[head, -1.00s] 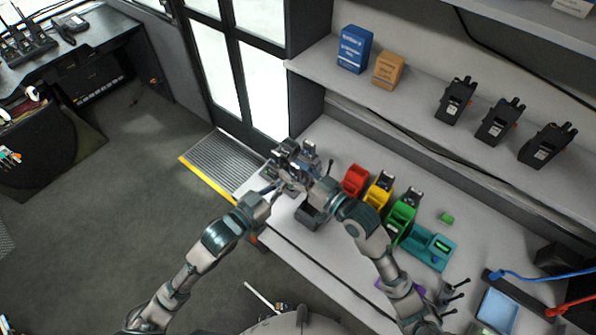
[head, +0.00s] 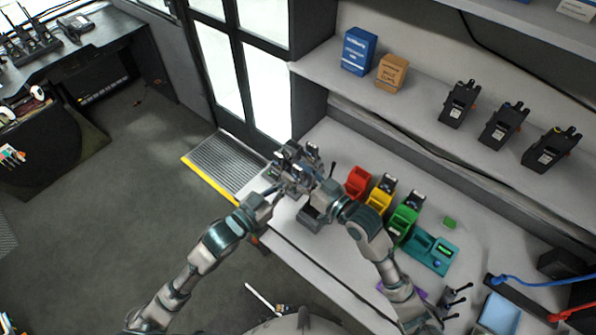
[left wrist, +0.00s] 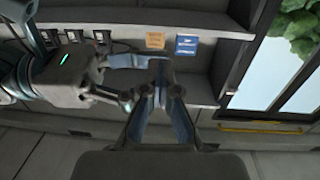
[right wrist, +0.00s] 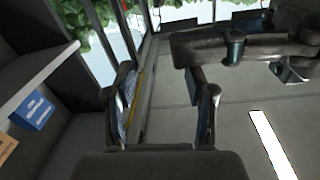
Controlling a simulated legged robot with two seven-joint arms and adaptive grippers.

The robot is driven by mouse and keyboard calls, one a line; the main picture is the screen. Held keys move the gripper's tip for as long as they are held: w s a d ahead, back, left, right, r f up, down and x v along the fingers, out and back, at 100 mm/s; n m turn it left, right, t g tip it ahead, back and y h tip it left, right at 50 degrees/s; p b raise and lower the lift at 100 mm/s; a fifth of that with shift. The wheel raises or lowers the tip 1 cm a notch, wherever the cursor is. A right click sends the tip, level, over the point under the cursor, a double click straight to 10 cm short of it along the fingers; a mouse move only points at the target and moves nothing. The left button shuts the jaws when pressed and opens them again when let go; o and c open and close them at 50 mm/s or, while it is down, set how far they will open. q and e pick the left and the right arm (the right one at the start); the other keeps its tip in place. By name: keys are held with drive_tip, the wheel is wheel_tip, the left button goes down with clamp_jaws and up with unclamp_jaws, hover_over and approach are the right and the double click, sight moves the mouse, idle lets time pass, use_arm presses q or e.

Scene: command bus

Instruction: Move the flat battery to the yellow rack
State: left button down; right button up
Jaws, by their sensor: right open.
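The yellow rack (head: 379,200) stands on the white counter between the red rack (head: 357,183) and the green rack (head: 402,222). A dark block shows at its back end. I cannot pick out the flat battery for certain. My left gripper (head: 284,180) and right gripper (head: 300,172) are close together above the counter's left end, overlapping in the head view. In the left wrist view, the left fingers (left wrist: 158,80) lean close together; whether they hold anything is unclear. In the right wrist view, the right fingers (right wrist: 162,97) are wide apart with nothing visible between them.
Several radios (head: 504,126), a blue box (head: 358,52) and an orange box (head: 391,73) stand on the shelf above.

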use_arm(q)
drive_tip(key=a+r+n+t+y, duration=0.2)
drive_tip(key=a+r+n+y, duration=0.1)
drive_tip(key=a+r+y, duration=0.1)
drive_tip(key=shift+r+t+y, duration=0.3)
drive_tip(key=shift+r+t, duration=0.1)
drive_tip(key=shift+r, duration=0.2)
use_arm(e)
drive_tip(key=v, duration=1.2)
drive_tip(key=shift+d, duration=0.1)
